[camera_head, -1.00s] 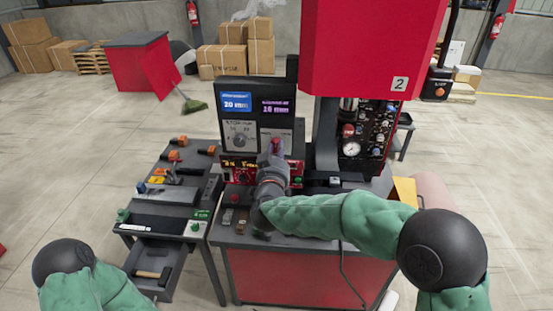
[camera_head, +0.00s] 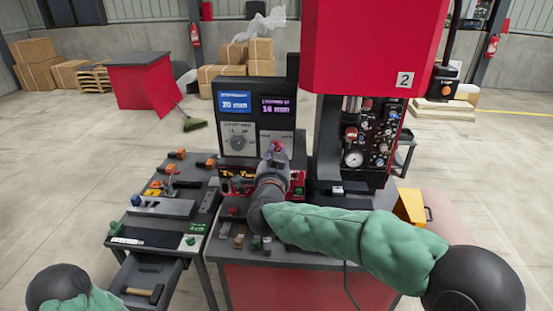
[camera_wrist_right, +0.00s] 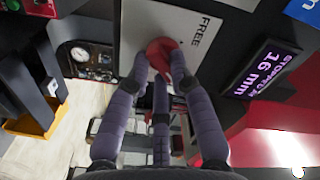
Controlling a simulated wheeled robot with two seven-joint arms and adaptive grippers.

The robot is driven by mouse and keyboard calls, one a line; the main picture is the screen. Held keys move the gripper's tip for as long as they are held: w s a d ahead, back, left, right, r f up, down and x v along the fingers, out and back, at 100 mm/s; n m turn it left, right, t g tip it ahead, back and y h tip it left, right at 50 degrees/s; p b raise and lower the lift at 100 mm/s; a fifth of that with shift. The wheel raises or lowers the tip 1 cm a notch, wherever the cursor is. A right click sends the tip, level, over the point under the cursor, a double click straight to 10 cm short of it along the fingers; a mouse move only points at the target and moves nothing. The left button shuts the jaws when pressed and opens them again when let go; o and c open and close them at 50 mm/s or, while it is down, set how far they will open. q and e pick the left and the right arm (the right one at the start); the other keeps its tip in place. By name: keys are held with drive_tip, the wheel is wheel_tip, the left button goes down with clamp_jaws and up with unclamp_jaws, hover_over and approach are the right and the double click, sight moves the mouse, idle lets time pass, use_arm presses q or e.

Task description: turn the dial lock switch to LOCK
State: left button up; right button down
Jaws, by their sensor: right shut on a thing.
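The dial lock switch is a small red knob (camera_head: 277,146) on a pale plate (camera_head: 276,135) below the machine's displays. In the right wrist view the red knob (camera_wrist_right: 161,50) sits on the plate (camera_wrist_right: 180,25), which reads FREE to the right of the knob; no LOCK lettering is readable there. My right gripper (camera_head: 276,154) is at the knob. In the right wrist view its dark fingers (camera_wrist_right: 159,68) are shut on the knob and hide part of it. My left gripper is out of view.
A second dial (camera_head: 238,137) is beside the plate, left of the knob. A display (camera_wrist_right: 262,73) reads 16 mm. A red press housing (camera_head: 370,45) overhangs on the right, above a gauge panel (camera_head: 372,145). A tool cart (camera_head: 150,240) stands at the left.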

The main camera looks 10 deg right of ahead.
idle(0.5)
drive_tip(key=c, duration=1.1)
unclamp_jaws()
drive_tip(key=shift+s, duration=0.1)
drive_tip(key=v, duration=1.2)
drive_tip(key=shift+f, duration=0.1)
